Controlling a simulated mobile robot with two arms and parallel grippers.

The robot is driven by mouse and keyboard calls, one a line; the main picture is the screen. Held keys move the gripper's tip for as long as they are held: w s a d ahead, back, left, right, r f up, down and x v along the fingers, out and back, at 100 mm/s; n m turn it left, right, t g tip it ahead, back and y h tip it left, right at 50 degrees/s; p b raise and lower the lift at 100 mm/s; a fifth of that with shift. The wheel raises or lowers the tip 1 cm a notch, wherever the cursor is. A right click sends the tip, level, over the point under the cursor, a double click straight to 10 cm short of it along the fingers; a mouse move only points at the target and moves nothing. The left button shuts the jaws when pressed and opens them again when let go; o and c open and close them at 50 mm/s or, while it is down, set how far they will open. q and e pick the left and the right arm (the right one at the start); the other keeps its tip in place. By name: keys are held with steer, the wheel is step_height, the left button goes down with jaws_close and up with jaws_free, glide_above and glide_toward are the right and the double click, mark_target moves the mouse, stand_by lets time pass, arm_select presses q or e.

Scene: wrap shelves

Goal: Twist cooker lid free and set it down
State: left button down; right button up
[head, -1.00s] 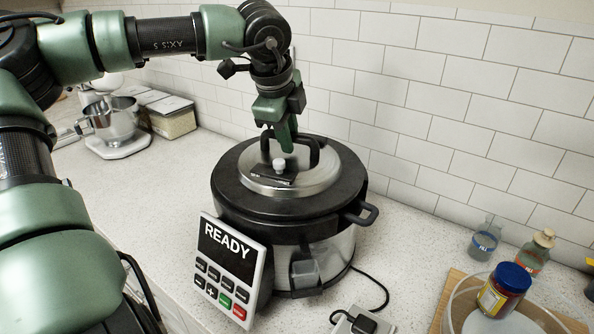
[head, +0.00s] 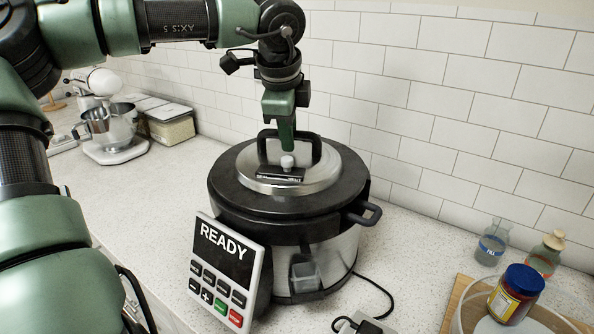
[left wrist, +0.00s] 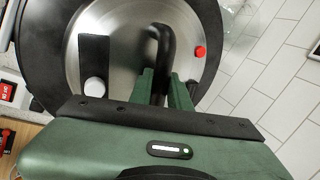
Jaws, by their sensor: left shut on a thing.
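The cooker (head: 340,250) stands on the counter, with a panel reading READY (head: 226,275) at its front. Its round lid (head: 322,176) sits on top, steel in the middle inside a black ring. The lid has a black arched handle (head: 316,147), a white knob (head: 287,162) and a dark label plate. My left gripper (head: 288,145) comes down from above and is shut on the handle. In the left wrist view the green fingers (left wrist: 168,90) straddle the black handle (left wrist: 161,58), and a red button (left wrist: 199,51) shows on the lid. My right gripper is not in view.
A tiled wall runs close behind the cooker. A mixer (head: 112,140) stands back left. At right are bottles (head: 492,243), a jar (head: 517,290) and a glass bowl on a wooden board (head: 455,297). A cord and socket lie in front. Counter left of the cooker is clear.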

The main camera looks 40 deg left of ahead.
arm_select(q)
steer(key=shift+f+n+b, duration=0.1)
steer(key=shift+n+b, duration=0.5)
steer(key=shift+b, duration=0.1)
steer(key=shift+r, duration=0.25)
steer(key=shift+w+a+r+p, duration=0.1)
steer(key=shift+w+r+p, duration=0.05)
steer(key=shift+r+p, duration=1)
steer(key=shift+r, duration=1.05)
steer(key=shift+f, duration=0.1)
